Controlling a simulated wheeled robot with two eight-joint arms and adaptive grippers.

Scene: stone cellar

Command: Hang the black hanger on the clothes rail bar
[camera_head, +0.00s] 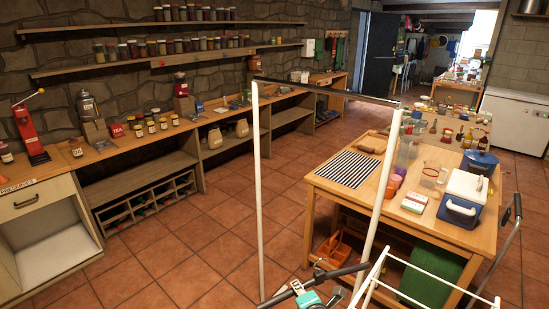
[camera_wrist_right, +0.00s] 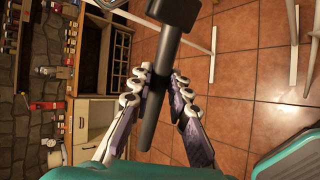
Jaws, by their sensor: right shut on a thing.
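The clothes rail has two white posts and a dark top bar (camera_head: 325,91), standing in the middle of the head view. The bar is bare. My right gripper (camera_head: 300,288) is at the bottom edge of the head view, in front of the rail and well below its bar. It is shut on the black hanger (camera_head: 345,271), whose dark arm slants up to the right; the rest is partly cut off. In the right wrist view, the hanger (camera_wrist_right: 150,120) runs between the two fingers (camera_wrist_right: 162,78), with a thicker black part above. My left gripper is not in view.
A wooden table (camera_head: 400,225) with a striped mat, jars and a blue cooler (camera_head: 459,212) stands behind the rail on the right. A white wire frame (camera_head: 425,280) is at the bottom right. Shelves and a counter line the left wall. Tiled floor lies open left of the rail.

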